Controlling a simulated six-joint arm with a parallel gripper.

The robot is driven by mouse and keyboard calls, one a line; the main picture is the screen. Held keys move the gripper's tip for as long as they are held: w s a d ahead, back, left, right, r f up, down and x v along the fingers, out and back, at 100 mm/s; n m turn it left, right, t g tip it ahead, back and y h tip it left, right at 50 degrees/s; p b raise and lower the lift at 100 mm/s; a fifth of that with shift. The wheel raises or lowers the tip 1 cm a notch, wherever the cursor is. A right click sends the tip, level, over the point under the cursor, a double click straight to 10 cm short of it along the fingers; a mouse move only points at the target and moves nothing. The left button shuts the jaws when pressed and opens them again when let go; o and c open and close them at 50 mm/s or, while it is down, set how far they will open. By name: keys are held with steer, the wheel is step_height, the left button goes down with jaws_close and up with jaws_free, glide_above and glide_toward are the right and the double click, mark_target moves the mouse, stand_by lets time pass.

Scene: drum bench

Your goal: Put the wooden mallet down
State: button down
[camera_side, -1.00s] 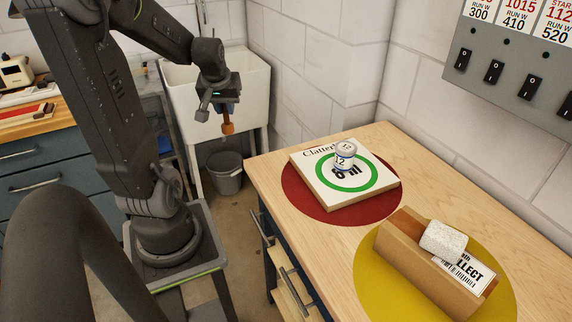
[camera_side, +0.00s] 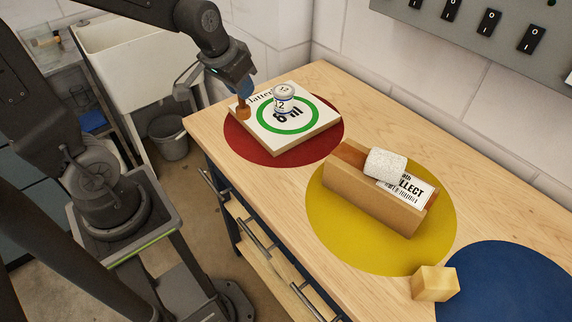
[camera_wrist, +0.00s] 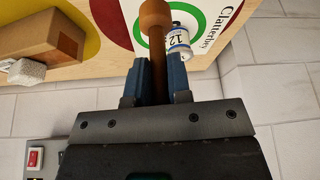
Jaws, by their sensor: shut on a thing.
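My gripper (camera_side: 246,92) is shut on the wooden mallet (camera_side: 243,112), whose orange-brown end points down from the fingers. In the wrist view the mallet (camera_wrist: 155,45) stands between the two blue fingers of my gripper (camera_wrist: 158,75), its wider rounded end at the top of the picture. In the side view the mallet is at the left edge of a white board (camera_side: 305,139) with a green ring. I cannot tell whether it touches the board. A small can (camera_side: 284,101) marked 12 stands upright on the board, to the right of the mallet.
The board lies on a red disc (camera_side: 243,143). A cardboard box (camera_side: 370,200) with a white speckled block (camera_side: 386,165) on it sits on a yellow disc (camera_side: 345,248). A wooden cube (camera_side: 434,284) is beside a blue disc (camera_side: 510,285). Bare bench (camera_side: 350,105) lies behind.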

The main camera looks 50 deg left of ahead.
steer(key=shift+w+d+f, duration=0.55)
steer(key=shift+d+f, duration=1.25)
steer(key=shift+d, duration=0.05)
steer(key=shift+w+d+f, duration=0.5)
steer(key=shift+d+f, duration=1.3)
steer(key=shift+w+d+f, duration=0.55)
steer(key=shift+d+f, duration=1.25)
steer(key=shift+d, duration=0.05)
steer(key=shift+f, duration=0.15)
steer(key=c, duration=1.1)
jaws_free()
steer(key=shift+o, duration=0.2)
